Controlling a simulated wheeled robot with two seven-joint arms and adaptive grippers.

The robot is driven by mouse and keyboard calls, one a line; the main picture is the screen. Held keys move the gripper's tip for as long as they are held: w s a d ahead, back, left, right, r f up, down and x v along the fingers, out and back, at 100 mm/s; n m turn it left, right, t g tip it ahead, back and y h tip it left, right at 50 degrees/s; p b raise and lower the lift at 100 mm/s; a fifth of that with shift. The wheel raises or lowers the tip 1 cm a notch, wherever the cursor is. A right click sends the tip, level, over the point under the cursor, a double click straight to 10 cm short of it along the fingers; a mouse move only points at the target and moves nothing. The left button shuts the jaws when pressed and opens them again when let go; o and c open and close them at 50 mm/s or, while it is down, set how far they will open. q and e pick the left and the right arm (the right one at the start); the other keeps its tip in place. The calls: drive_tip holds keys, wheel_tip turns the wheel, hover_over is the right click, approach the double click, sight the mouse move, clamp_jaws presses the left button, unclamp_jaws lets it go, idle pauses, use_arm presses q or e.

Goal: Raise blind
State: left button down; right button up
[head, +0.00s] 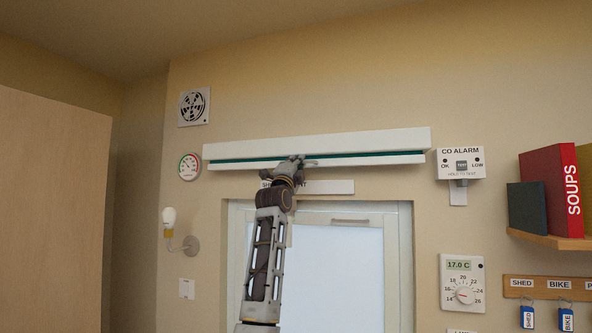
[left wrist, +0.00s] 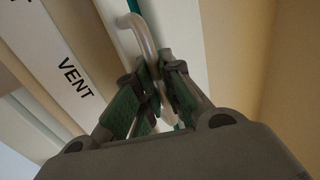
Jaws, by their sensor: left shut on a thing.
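The blind (head: 370,158) is at the top of the window in the head view. Only a thin teal strip of it shows between the long white top box (head: 330,143) and the white bottom bar (head: 390,159). My left gripper (head: 298,162) is up at the bottom bar, left of its right end. In the left wrist view, my left gripper (left wrist: 152,90) is shut on a bent pale metal handle (left wrist: 143,37), which passes between its fingers. The teal edge shows behind the handle. My right gripper is in neither view.
A white label strip ending in "VENT" (head: 330,187) is under the bar, partly hidden by my left arm. The window (head: 350,265) is below. A CO alarm (head: 461,163) is on the right, a gauge (head: 189,166) on the left.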

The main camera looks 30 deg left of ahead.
use_arm(q)
drive_tip(key=shift+r, duration=0.65)
drive_tip(key=shift+s+r, duration=0.2)
drive_tip(key=shift+r, duration=0.05)
drive_tip(key=shift+r, duration=0.1)
drive_tip(key=c, duration=1.8)
unclamp_jaws()
drive_tip(key=shift+c, duration=0.2)
drive_tip(key=shift+w, duration=0.25)
drive_tip(key=shift+s+f, duration=0.15)
drive_tip(key=shift+f, duration=0.2)
drive_tip(key=shift+s+f, duration=0.1)
drive_tip(key=shift+v, duration=5.65)
drive_tip(key=shift+d, duration=0.1)
